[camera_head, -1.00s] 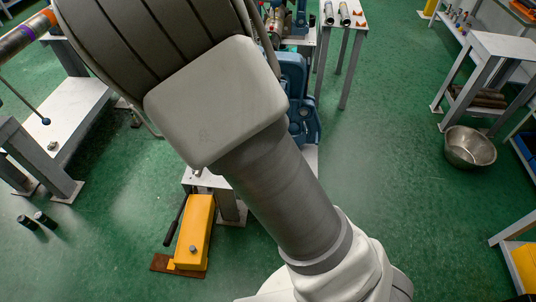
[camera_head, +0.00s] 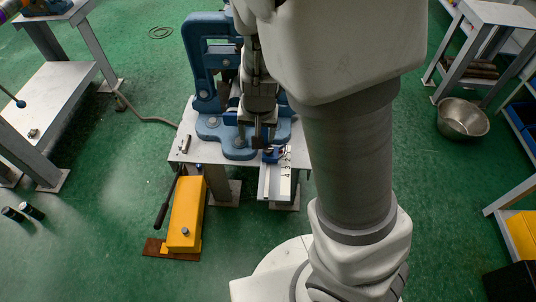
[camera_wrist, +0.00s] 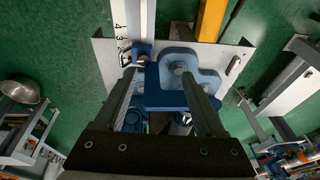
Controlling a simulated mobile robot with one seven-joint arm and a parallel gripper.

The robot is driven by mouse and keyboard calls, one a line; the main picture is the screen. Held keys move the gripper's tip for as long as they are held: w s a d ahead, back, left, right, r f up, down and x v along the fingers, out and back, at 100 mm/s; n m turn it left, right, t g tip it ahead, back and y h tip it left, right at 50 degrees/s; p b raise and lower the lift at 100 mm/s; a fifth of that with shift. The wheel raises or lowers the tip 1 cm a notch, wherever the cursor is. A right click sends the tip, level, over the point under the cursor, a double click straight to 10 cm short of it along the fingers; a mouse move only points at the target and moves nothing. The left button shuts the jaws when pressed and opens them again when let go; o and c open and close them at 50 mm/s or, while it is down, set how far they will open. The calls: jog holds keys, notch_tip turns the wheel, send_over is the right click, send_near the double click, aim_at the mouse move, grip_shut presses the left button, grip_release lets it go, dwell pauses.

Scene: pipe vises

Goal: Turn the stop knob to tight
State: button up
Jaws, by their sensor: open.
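The blue pipe vise (camera_head: 208,85) stands on a small metal table and also fills the middle of the wrist view (camera_wrist: 182,75). A ruled bar (camera_head: 284,178) with a numbered scale sticks out from the vise's right side. A small blue stop (camera_head: 270,154) sits on this bar near the vise; it shows in the wrist view too (camera_wrist: 139,47). A small metallic knob (camera_wrist: 143,58) seems to be on the stop, partly behind a finger. My gripper (camera_wrist: 158,78) is open, pointing down over the vise base. Its left fingertip is close to the stop; contact cannot be told.
A yellow pump (camera_head: 187,213) with a black lever stands on the floor in front of the table (camera_head: 178,155). Another workbench (camera_head: 60,75) is at the left. A metal bowl (camera_head: 463,118) lies on the floor at the right.

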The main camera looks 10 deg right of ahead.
jog(key=f+n+b, duration=0.1)
jog(key=b, duration=0.1)
jog(key=n+t+y+b, duration=0.1)
jog(key=n+b, duration=0.4)
jog(key=b, duration=0.4)
send_near(268, 149)
jog(key=b+x, duration=0.5)
jog(key=x, duration=0.3)
jog(key=shift+f, duration=0.15)
grip_shut()
